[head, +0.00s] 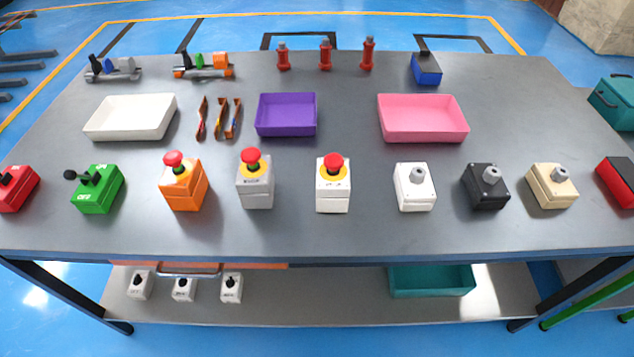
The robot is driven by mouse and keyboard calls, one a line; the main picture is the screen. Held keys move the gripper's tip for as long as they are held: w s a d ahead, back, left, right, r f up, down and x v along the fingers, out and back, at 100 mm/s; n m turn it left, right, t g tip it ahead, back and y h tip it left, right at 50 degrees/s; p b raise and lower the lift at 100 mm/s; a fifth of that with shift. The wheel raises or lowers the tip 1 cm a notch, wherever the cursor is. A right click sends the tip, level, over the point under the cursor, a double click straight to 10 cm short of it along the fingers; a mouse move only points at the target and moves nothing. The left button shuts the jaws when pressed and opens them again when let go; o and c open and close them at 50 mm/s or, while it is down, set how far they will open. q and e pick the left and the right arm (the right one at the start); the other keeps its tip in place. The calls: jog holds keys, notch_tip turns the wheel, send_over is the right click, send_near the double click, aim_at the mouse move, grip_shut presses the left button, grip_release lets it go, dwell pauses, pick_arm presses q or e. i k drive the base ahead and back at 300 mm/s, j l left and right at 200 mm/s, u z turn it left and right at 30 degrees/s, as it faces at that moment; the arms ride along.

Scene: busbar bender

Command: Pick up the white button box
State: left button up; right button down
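A white box (332,197) with a red mushroom button on a yellow ring stands upright near the front middle of the table. To its right stands another white box (416,199), smaller, with a grey knob on top. Both stand apart from their neighbours, with nothing touching them. Neither of my grippers shows in the head view.
The row on the grey table (340,231) also holds a grey box (255,193) and an orange box (184,191) with red buttons, a green box (98,196), and a dark box (485,193). White (130,132), purple (287,130) and pink (424,134) trays stand behind.

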aim_at(333, 189)
jog(key=k+j, duration=0.9)
jog(key=k+j+z, duration=0.05)
